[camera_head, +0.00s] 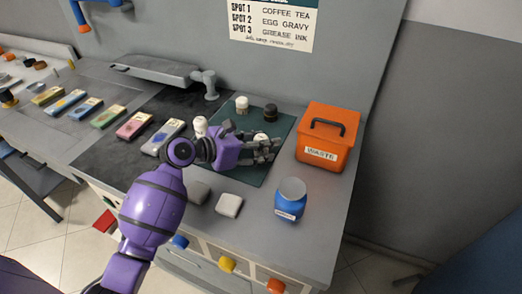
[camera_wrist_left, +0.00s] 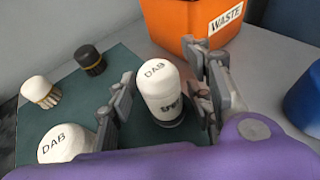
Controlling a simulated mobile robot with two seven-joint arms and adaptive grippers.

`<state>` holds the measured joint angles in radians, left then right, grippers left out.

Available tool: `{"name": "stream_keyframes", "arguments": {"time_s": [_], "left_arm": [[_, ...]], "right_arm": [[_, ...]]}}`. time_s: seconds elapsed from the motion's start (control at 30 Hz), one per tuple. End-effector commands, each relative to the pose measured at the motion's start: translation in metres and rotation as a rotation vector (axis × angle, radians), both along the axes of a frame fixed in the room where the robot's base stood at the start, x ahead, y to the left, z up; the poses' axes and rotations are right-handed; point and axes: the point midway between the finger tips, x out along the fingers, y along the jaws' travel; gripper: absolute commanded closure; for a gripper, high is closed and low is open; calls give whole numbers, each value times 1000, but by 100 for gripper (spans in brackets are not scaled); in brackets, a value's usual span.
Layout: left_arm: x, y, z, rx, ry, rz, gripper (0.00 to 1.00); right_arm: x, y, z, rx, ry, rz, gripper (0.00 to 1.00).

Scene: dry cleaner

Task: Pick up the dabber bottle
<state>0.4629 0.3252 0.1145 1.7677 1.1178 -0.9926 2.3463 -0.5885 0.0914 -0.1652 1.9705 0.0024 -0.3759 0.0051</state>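A white dabber bottle (camera_wrist_left: 160,88) with a rounded cap marked DAB stands upright on the dark green mat (camera_wrist_left: 75,108) in the left wrist view. My left gripper (camera_wrist_left: 165,95) is open, with one finger on each side of this bottle. Small gaps seem to show between the fingers and the bottle. In the head view my left gripper (camera_head: 264,149) reaches over the mat and hides most of that bottle. A second white DAB bottle (camera_wrist_left: 65,145) is at the lower left of the wrist view, outside the fingers. My right gripper is not in view.
An orange waste bin (camera_head: 327,138) stands right of the mat. A blue jar (camera_head: 289,200) and white pads (camera_head: 229,205) are in front. A white brush (camera_head: 241,104) and a dark brush (camera_head: 270,112) stand at the back of the mat. Several coloured blocks lie left.

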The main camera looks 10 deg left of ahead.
Motion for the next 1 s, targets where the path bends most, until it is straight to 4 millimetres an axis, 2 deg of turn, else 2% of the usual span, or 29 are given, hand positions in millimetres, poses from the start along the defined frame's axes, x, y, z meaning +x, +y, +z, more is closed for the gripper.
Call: {"name": "stream_keyframes", "arguments": {"time_s": [0.03,0.27,0.53,0.67,0.87,1.0], "left_arm": [[0,0,0,0,0,0,64],[0,0,0,0,0,0,94],[0,0,2,0,-1,0,95],[0,0,9,1,-4,0,95],[0,0,39,1,-9,-1,95],[-24,6,66,2,-10,0,95]], "right_arm": [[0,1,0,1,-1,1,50],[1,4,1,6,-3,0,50],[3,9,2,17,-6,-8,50],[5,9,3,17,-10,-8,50],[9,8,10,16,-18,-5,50],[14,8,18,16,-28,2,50]]}}
